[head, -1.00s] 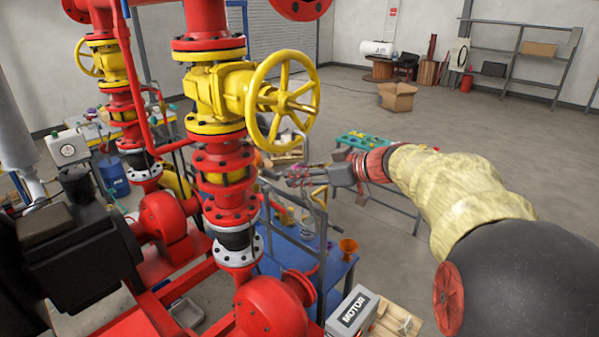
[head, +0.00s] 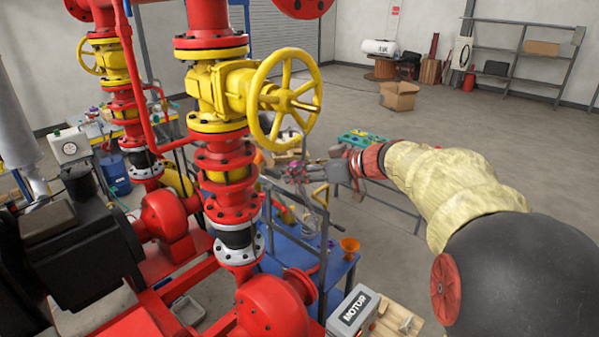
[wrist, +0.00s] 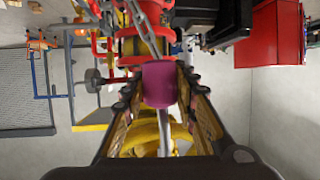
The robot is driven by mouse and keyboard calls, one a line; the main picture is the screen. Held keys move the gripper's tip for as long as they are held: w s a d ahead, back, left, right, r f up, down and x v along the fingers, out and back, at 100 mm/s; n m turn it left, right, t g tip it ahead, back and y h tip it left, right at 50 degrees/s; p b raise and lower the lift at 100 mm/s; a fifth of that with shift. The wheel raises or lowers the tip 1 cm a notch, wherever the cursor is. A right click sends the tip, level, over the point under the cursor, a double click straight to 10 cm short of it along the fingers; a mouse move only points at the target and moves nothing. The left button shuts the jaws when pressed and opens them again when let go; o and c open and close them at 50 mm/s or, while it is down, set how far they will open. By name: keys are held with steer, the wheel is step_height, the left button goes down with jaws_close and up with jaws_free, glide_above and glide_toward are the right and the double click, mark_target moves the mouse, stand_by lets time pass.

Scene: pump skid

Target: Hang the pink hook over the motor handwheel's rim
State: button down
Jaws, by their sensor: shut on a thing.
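My gripper (head: 296,172) is below the large yellow handwheel (head: 284,103), apart from its rim in the picture. The handwheel sits on the front yellow valve and faces right. In the wrist view my gripper (wrist: 160,90) is shut on the pink hook (wrist: 160,83); its pink sleeve lies between the two fingers. A grey metal rod shows below the sleeve and chain-like links above it. The hook's curved end cannot be made out. Another yellow handwheel (head: 90,57) stands farther back at left. I cannot tell by a label which wheel is the motor one.
Red pipes and flanges (head: 225,200) stand left of my gripper. A blue cart (head: 305,250) with a grey rail and an orange funnel (head: 349,246) is below. A box labelled MOTOR (head: 353,312) is at the bottom. Open floor lies behind and right.

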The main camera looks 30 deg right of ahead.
steer(key=shift+w+a, duration=0.25)
steer(key=shift+w, duration=0.4)
steer(key=shift+w+a, duration=0.2)
steer(key=shift+w, duration=0.4)
steer(key=shift+f, duration=0.15)
stand_by(0.5)
steer(key=shift+f, duration=1.15)
steer(key=c, duration=1.4)
jaws_free()
steer(key=shift+o, duration=0.4)
